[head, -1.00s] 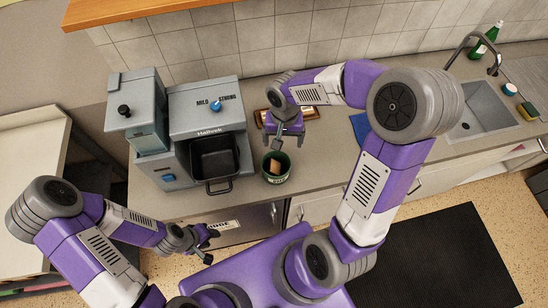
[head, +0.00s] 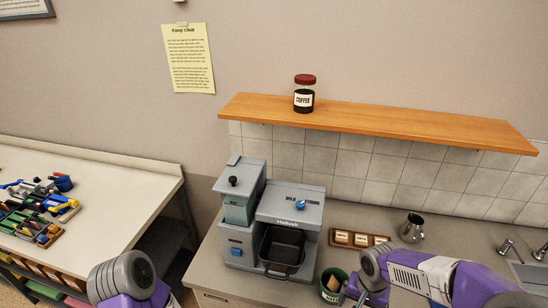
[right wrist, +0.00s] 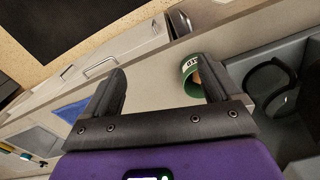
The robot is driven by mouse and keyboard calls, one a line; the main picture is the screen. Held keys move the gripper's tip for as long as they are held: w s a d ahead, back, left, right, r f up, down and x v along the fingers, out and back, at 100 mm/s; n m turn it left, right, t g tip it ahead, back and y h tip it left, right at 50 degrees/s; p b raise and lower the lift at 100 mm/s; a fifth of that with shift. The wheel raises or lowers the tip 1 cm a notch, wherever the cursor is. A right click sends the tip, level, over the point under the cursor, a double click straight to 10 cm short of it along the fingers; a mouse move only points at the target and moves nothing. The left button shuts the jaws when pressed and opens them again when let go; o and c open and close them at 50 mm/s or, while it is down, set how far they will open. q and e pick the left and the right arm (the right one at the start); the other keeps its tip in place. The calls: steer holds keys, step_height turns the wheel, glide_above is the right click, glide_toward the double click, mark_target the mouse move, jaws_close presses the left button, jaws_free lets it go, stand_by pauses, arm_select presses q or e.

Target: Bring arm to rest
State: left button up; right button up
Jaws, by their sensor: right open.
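My right gripper (right wrist: 165,80) is open and empty, with its two dark fingers wide apart over the grey counter. In the head view it is at the bottom edge, just right of a green can (head: 331,288); only part of it shows. The can has a brown piece standing inside. In the right wrist view the can (right wrist: 189,76) is beyond the right finger, which partly covers it. My left arm (head: 125,280) shows only as a link at the lower left; its gripper is out of frame.
A grey coffee machine (head: 290,222) with a black container stands left of the can. Behind are a small wooden tray (head: 358,247) and a metal pitcher (head: 412,229). A wooden shelf (head: 400,122) with a coffee jar (head: 304,96) hangs above. A cluttered table (head: 120,172) is at the left.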

arm_select(q)
step_height(320, 180, down, 14)
steer(key=b, duration=1.4)
steer(key=shift+w+f, duration=0.25)
steer(key=shift+w, duration=0.05)
arm_select(e)
steer(key=s+a+f+n+y, duration=0.1)
steer(key=s+a+f, duration=0.2)
steer(key=f, duration=0.9)
steer(key=s+a+f+n+y, duration=0.1)
steer(key=s+a+f, duration=0.3)
steer(key=f, duration=0.9)
steer(key=s+a+f+n+y, duration=0.1)
steer(key=a+f, duration=0.4)
steer(key=f, duration=0.8)
steer(key=shift+s+a+t+y, duration=0.3)
steer(key=shift+s+y, duration=0.2)
steer(key=shift+s, duration=0.75)
